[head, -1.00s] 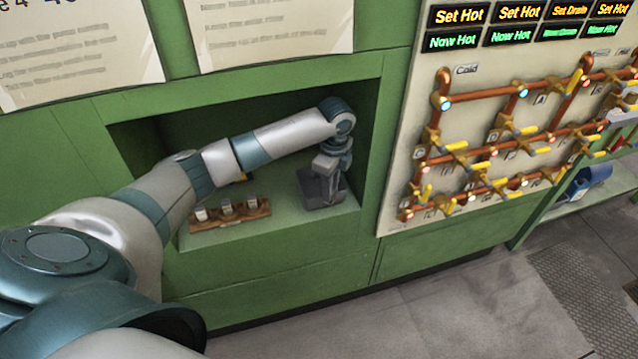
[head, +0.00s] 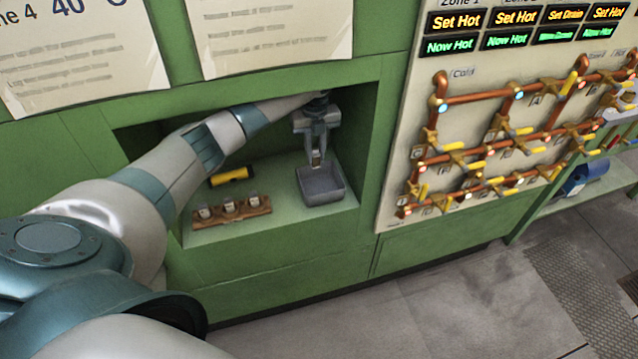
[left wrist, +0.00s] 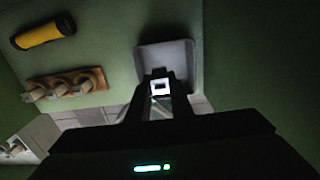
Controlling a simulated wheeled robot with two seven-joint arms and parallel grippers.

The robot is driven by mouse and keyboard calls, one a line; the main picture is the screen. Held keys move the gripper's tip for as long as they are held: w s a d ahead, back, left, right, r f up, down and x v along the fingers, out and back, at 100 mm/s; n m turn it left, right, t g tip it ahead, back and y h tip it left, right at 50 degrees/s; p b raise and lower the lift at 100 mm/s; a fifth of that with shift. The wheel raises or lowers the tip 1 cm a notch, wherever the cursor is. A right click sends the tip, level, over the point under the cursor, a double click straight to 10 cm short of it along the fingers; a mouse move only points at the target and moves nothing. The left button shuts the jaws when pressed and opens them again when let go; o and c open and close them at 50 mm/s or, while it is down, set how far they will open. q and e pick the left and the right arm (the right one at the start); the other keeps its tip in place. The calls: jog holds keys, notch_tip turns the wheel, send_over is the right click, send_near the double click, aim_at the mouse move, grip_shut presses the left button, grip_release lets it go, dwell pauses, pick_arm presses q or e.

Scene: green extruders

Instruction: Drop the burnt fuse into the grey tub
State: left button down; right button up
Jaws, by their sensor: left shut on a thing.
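The grey tub (head: 321,188) stands on the floor of the green recess, toward its right side; it also shows in the left wrist view (left wrist: 183,50). My left gripper (head: 316,160) points down above the tub, shut on a small fuse (head: 316,159). In the left wrist view the fuse (left wrist: 160,86) shows as a bright, pale end between the fingertips, over the tub's near part. My right gripper is not in view.
A brown wooden rack (head: 232,210) with several small pale-topped pieces stands to the left of the tub. A yellow and black cylinder (head: 231,176) lies behind it. The recess walls surround the arm. A pipe panel (head: 500,130) is outside to the right.

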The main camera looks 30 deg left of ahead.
aim_at(315, 166)
pick_arm(q)
jog(key=shift+f, duration=0.15)
notch_tip(315, 166, down, 6)
jog(key=b, duration=0.5)
jog(key=shift+b, duration=0.35)
jog(key=c, duration=1.7)
grip_release()
jog(key=shift+o, duration=0.9)
jog(key=shift+r, duration=0.25)
